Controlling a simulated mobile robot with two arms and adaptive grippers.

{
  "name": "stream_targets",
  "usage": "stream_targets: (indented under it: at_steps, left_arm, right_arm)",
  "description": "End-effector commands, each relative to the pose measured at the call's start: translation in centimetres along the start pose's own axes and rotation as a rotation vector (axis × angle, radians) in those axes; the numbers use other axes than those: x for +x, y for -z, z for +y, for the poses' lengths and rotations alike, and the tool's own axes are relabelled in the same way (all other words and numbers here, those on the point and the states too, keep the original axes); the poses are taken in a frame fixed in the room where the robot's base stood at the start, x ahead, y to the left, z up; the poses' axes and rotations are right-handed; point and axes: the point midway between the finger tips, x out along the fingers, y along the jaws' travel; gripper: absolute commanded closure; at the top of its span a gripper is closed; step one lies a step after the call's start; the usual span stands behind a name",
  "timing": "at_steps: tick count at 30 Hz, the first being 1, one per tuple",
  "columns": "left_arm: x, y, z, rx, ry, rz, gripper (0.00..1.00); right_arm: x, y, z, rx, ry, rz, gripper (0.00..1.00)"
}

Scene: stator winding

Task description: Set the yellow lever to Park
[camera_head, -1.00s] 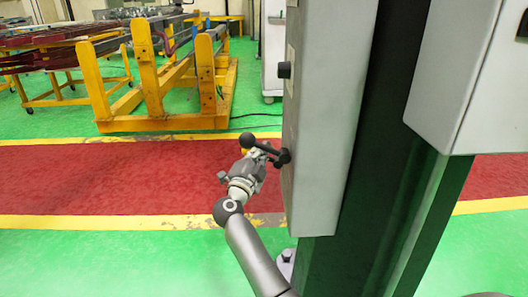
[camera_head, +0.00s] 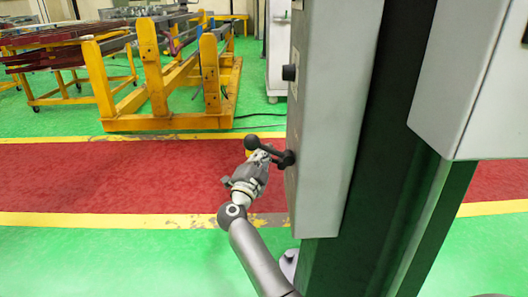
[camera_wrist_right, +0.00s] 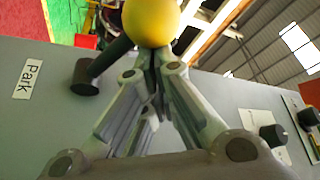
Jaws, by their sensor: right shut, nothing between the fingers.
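In the right wrist view, the yellow lever's round knob (camera_wrist_right: 150,18) sits just beyond my right gripper's fingertips (camera_wrist_right: 158,58). Its dark rod (camera_wrist_right: 112,54) runs down left to a pivot on the grey panel. A white "Park" label (camera_wrist_right: 28,78) is on the panel left of the pivot. My right gripper (camera_head: 262,154) is shut and empty, close to the knob; I cannot tell if they touch. In the head view, only a small yellow patch (camera_head: 248,153) shows behind the gripper, below a black ball knob (camera_head: 251,141) on a dark rod. My left gripper is not in view.
The grey control box (camera_head: 325,120) stands right of my gripper on a dark green post (camera_head: 365,240). It carries a black knob (camera_head: 289,72). Another grey box (camera_head: 455,90) is at the right. Yellow frames (camera_head: 165,90) stand behind. The floor to the left is clear.

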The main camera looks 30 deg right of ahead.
Motion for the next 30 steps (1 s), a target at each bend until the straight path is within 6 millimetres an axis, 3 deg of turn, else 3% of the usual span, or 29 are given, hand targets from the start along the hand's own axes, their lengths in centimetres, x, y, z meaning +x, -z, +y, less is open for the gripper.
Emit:
stream_targets:
  at_steps: [7, 18, 21, 30]
  left_arm:
    - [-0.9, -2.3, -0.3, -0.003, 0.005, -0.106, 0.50]
    - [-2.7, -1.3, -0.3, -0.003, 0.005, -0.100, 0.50]
    - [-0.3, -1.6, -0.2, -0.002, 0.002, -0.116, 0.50]
    - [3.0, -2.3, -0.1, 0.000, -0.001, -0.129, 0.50]
  right_arm:
    - [-0.2, -0.5, 0.0, -0.051, 0.022, -0.005, 1.00]
    - [-1.1, -2.3, 0.8, -0.280, 0.130, -0.007, 1.00]
    - [-1.4, -2.9, 1.3, -0.367, 0.172, -0.007, 1.00]
    - [-2.0, -4.3, 2.8, -0.600, 0.286, -0.004, 1.00]
